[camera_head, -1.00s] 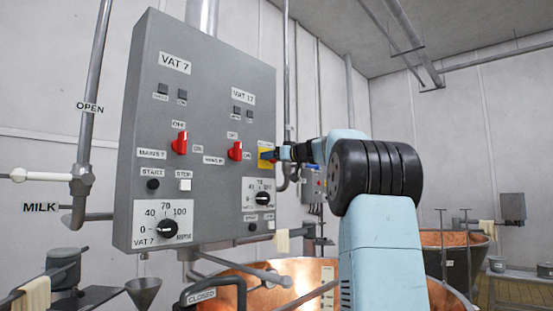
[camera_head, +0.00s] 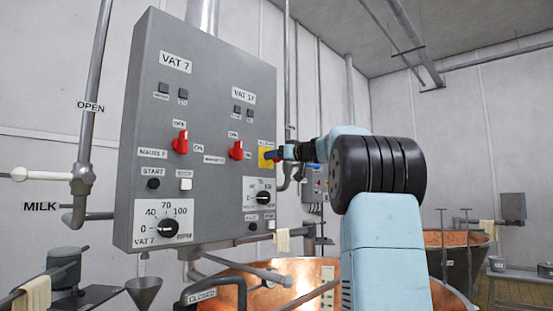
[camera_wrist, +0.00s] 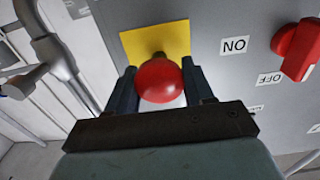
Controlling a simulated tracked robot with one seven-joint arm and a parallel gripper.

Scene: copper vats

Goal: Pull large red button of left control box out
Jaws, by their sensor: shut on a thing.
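The large red button (camera_wrist: 160,82) is a round red knob, seen in the wrist view in front of a yellow plate (camera_wrist: 135,45). A short dark stem shows between the knob and the plate. My gripper (camera_wrist: 160,70) has one dark finger on each side of the knob and is shut on it. The plate also shows in the head view (camera_head: 264,162), at the right edge of the grey control box (camera_head: 215,60). There my gripper (camera_head: 271,155) reaches it from the right and largely hides the button.
Two red rotary switches (camera_head: 180,143) (camera_head: 236,151) sit left of the plate on the box. One switch (camera_wrist: 297,50) also shows in the wrist view. A grey pipe (camera_wrist: 55,55) runs beside the box. A copper vat (camera_head: 300,277) stands below.

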